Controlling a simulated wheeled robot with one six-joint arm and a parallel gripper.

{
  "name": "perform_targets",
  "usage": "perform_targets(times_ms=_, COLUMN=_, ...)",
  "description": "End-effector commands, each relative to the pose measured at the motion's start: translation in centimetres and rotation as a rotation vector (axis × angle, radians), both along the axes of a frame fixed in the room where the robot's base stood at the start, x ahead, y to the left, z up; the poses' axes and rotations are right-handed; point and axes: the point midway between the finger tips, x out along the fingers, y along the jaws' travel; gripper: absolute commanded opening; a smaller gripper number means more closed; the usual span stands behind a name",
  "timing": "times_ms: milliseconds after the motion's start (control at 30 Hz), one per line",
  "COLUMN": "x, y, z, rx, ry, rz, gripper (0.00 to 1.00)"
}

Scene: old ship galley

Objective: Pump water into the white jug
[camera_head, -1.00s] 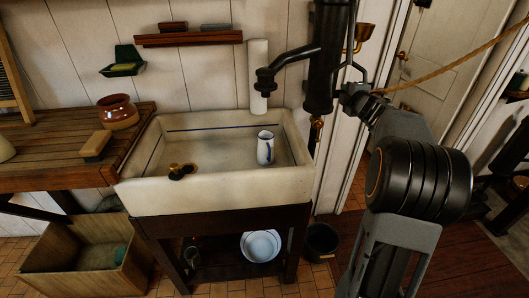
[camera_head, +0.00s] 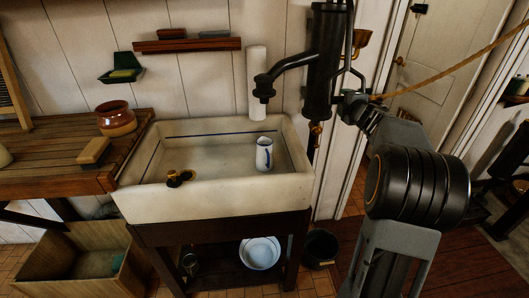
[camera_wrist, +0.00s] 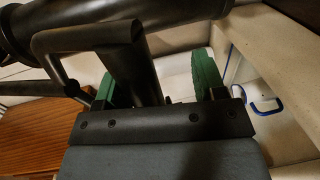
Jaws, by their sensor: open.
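The white jug (camera_head: 264,155) with a blue handle stands upright in the right part of the stone sink (camera_head: 205,202). The black pump (camera_head: 322,65) rises behind the sink's right end, and its spout (camera_head: 263,90) reaches left, above and a little behind the jug. My gripper (camera_head: 347,103) is beside the pump's thin lever (camera_head: 348,45). In the wrist view its green-padded jaws (camera_wrist: 160,80) are open on either side of a dark bar. The jug's blue handle (camera_wrist: 268,106) shows at the right there. I cannot tell whether water flows or lies inside the jug.
A wooden counter (camera_head: 55,160) at left holds a brown pot (camera_head: 116,118) and a brush (camera_head: 93,151). A black and brass plug (camera_head: 178,178) lies near the sink's front. A bucket (camera_head: 320,246) stands right of the sink. A rope (camera_head: 460,65) hangs across the right.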

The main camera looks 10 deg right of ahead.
Motion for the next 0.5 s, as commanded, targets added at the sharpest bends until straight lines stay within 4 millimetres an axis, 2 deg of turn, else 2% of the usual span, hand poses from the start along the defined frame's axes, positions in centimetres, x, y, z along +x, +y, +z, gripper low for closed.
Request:
perform_targets(times_ms=267, x=-0.4, y=0.1, z=0.4, rx=-0.001, ry=-0.006, rz=0.001, gripper=0.64)
perform_targets(times_ms=500, x=-2.9, y=0.3, z=0.8, rx=-0.002, ry=-0.007, rz=0.000, gripper=0.64)
